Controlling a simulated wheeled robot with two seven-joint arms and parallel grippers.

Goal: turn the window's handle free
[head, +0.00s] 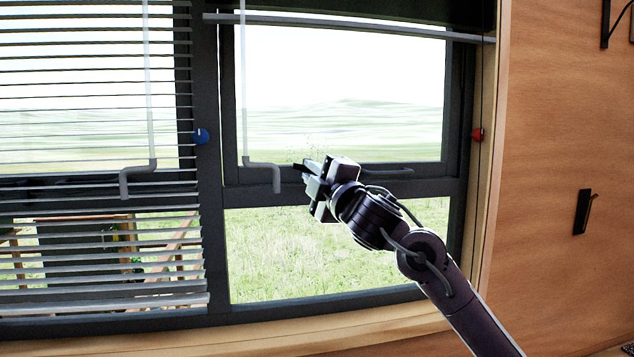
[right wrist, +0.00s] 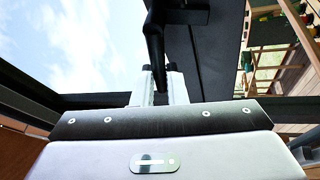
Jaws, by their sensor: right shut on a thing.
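The window (head: 340,183) has a dark frame with a crossbar between its upper and lower panes. Its handle is a black bar that shows best in the right wrist view (right wrist: 154,45). There it runs down from a dark mount on the frame to between my two fingers. My right gripper (head: 311,170) is at the crossbar, left of the middle of this window. In the right wrist view its pale fingers (right wrist: 156,88) are shut on the handle, one on each side. In the head view the gripper hides most of the handle. My left gripper is not in view.
A pale hanging rod (head: 262,163) with a bent end is close left of my right gripper. A slatted blind (head: 90,235) covers the left window. A blue knob (head: 200,136) and a red knob (head: 477,134) are on the frame. A wooden wall (head: 560,120) stands at the right.

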